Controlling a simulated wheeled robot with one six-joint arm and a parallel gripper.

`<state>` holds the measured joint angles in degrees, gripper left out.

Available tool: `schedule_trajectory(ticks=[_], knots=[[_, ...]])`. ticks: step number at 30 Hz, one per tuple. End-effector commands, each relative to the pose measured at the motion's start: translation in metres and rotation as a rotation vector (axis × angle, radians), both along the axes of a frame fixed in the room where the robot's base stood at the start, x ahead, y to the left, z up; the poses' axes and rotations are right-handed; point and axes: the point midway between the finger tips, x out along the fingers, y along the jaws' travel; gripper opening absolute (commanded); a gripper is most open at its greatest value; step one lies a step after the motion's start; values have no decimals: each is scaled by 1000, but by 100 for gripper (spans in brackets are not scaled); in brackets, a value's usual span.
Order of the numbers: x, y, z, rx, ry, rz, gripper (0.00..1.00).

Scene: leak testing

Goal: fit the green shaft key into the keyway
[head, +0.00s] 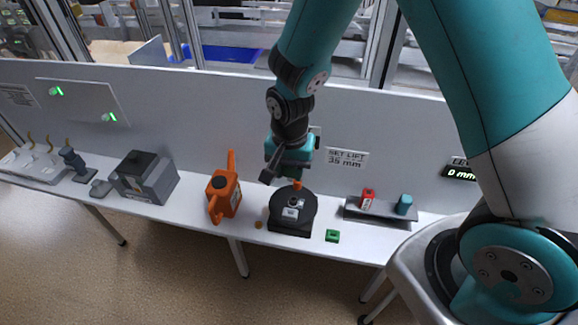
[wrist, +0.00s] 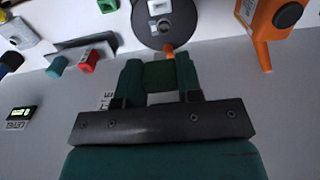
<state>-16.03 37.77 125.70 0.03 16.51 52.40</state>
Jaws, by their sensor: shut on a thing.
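In the head view my gripper (head: 291,172) hangs above the back of a round dark fixture (head: 277,222) with a light plate on top. The fixture also shows in the wrist view (wrist: 180,32), beyond the fingertips. I cannot make out the keyway. A small orange piece (head: 297,185) shows at the fixture's back edge, close to my gripper; whether they touch is unclear. A small green block (head: 332,236) lies on the table right of the fixture.
An orange tool (head: 223,194) stands left of the fixture. A grey tray (head: 377,213) with a red block (head: 367,198) and a teal cylinder (head: 404,204) is to the right. A grey box (head: 145,178) stands farther left. A panel wall (head: 225,110) rises behind the table.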

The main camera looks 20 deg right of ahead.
Motion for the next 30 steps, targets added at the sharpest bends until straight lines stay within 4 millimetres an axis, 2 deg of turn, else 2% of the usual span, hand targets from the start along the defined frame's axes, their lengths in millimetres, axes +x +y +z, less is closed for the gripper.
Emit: schedule_trajectory(ticks=[8, 30], knots=[[0, 0, -22, 0, 0, 1, 0], [0, 1, -100, -1, 1, 3, 0]])
